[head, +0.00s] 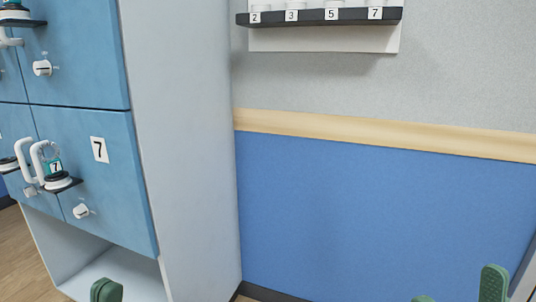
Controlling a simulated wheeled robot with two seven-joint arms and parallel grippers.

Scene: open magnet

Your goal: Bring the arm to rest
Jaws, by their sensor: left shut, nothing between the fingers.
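My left gripper (106,291) shows at the bottom left as green fingertips held together, with nothing between them. It is in front of the open lower space of the cabinet and apart from the doors. My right gripper (458,292) shows at the bottom right as two green fingertips with a wide gap between them. It looks empty. Most of both arms is out of view below the frame.
A blue cabinet (90,215) stands at the left, its door marked 7. A teal-and-white piece labelled 7 (57,172) sits on a small dark ledge by white handles. A dark wall rack (345,16) holds several numbered white items. The blue wall is clear.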

